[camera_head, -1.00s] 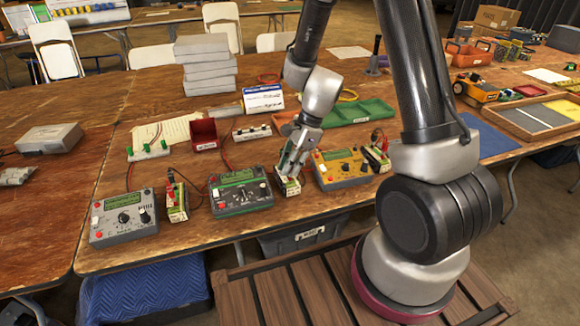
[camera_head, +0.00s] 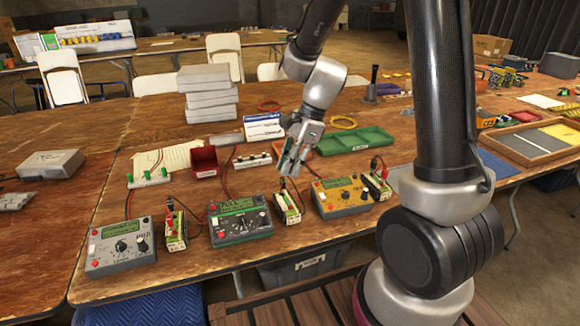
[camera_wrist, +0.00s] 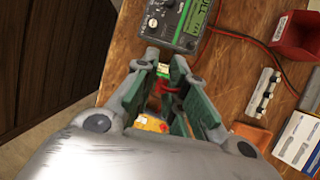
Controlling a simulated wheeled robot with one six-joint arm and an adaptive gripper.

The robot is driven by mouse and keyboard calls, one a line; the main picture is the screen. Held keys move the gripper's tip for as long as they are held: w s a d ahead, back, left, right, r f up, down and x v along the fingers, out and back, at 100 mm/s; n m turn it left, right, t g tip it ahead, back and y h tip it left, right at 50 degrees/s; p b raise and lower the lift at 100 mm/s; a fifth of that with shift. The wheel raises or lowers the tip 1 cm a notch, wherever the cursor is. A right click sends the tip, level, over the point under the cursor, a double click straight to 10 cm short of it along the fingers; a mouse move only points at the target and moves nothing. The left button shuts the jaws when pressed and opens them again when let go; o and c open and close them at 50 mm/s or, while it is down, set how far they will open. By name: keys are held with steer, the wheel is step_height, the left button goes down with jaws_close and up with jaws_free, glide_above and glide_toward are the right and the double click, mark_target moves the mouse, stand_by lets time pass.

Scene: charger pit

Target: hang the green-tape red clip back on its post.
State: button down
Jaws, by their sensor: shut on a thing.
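My gripper (camera_head: 288,172) is raised over the table, just above and behind the middle small green-and-white box (camera_head: 287,207). In the wrist view its green-padded fingers (camera_wrist: 171,76) are closed around a small red clip (camera_wrist: 172,92), mostly hidden between them. I cannot tell its green tape from the green pads. Two other small boxes, at left (camera_head: 175,230) and right (camera_head: 375,185), carry red and black clips and leads. The green-label meter (camera_head: 240,220) is left of the middle box and the yellow meter (camera_head: 343,196) is right of it. I cannot tell which post belongs to the clip.
A grey meter (camera_head: 121,246) stands at the front left. Behind are a strip with green posts (camera_head: 150,178), a red bin (camera_head: 204,160), a pale terminal strip (camera_head: 253,161) and a green tray (camera_head: 355,141). Leads cross the table between the meters.

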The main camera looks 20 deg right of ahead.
steer(key=shift+w+a+f, duration=0.25)
steer(key=shift+w+a, duration=0.7)
steer(key=shift+a, duration=2.65)
steer(key=shift+w+a+f, duration=0.25)
steer(key=shift+w+a, duration=0.75)
steer(key=shift+a, duration=2.6)
steer(key=shift+w+a+f, duration=0.25)
steer(key=shift+w+a, duration=0.7)
steer(key=shift+a, duration=2.65)
steer(key=shift+f, duration=0.1)
steer(key=shift+f, duration=3.4)
steer(key=shift+f, duration=0.25)
steer(key=c, duration=1.4)
jaws_free()
steer(key=shift+o, duration=0.3)
